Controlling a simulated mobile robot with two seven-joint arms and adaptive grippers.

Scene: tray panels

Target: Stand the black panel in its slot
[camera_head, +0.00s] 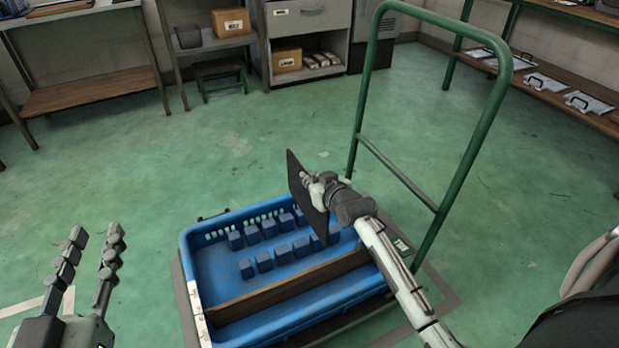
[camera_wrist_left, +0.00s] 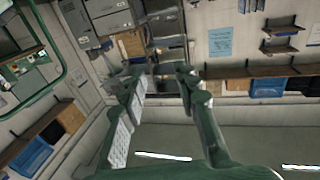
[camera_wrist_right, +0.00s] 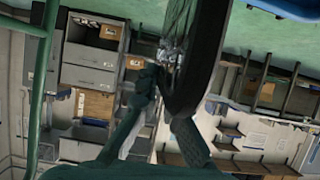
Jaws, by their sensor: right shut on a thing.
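The black panel (camera_head: 306,199) is upright and tilted, above the far right part of the blue tray (camera_head: 187,268). My right gripper (camera_head: 318,184) is shut on it near its upper edge. In the right wrist view the panel (camera_wrist_right: 207,55) is a dark slab at my right fingers. Two rows of blue blocks (camera_head: 269,229) stand on the tray floor with gaps between them. The panel's lower end overlaps the right end of the rows; I cannot tell whether it touches them. My left gripper (camera_head: 96,238) is open and empty, left of the tray.
A wooden divider (camera_head: 285,286) crosses the near part of the tray. The tray is on a cart with a tall green handle (camera_head: 497,88) at the right. Shelves and a cabinet (camera_head: 310,20) line the back.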

